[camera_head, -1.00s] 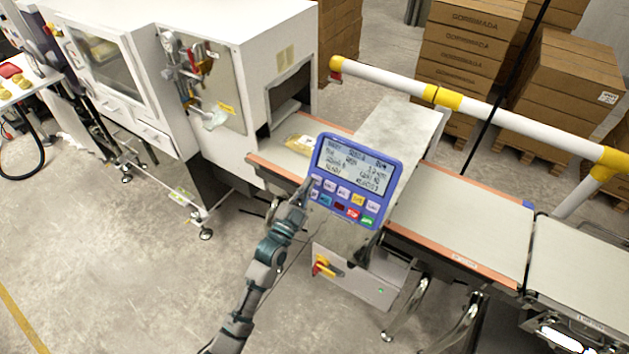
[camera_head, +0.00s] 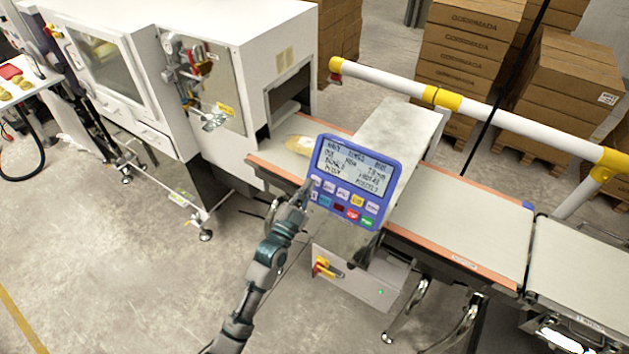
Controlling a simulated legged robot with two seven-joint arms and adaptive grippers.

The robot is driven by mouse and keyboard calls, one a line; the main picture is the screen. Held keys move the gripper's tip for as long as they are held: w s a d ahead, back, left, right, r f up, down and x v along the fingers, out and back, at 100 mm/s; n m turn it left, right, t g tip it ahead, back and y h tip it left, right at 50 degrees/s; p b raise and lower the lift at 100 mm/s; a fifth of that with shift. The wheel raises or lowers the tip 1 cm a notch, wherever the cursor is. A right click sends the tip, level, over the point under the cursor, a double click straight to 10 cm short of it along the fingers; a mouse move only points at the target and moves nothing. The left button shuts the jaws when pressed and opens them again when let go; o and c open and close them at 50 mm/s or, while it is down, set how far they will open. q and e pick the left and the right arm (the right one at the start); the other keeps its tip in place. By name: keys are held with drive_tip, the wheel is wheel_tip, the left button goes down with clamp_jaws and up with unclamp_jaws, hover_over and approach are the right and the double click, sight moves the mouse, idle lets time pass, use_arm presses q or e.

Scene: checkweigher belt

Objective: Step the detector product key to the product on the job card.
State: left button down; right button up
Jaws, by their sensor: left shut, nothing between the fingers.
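A blue control panel (camera_head: 352,182) stands tilted in front of the checkweigher belt. Its screen (camera_head: 354,168) shows lines of dark text too blurred to read surely. Below it are two rows of keys: lilac and yellow above, and blue, dark red, red and green below. My left gripper (camera_head: 305,188) is shut and empty at the panel's left edge, by the leftmost keys. It partly hides that edge, and I cannot tell whether it touches a key. I cannot pick out a job card. My right gripper is not in view.
A pale pack (camera_head: 302,144) lies on the belt behind the panel, at the white machine's (camera_head: 235,65) outlet. The belt (camera_head: 460,225) to the right is bare. A white and yellow rail (camera_head: 480,115) runs behind it. Stacked cartons (camera_head: 460,50) stand at the back.

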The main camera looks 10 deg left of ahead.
use_arm(q)
drive_tip(key=shift+d, duration=0.1)
drive_tip(key=shift+w+d+f, duration=0.1)
drive_tip(key=shift+w+d, duration=0.2)
drive_tip(key=shift+w, duration=0.05)
drive_tip(key=shift+w+f, duration=0.2)
drive_tip(key=shift+w, duration=0.1)
idle(0.8)
idle(0.4)
drive_tip(key=shift+s+a+r+p, duration=0.3)
drive_tip(key=shift+s+r+p, duration=0.1)
drive_tip(key=shift+s+p, duration=0.25)
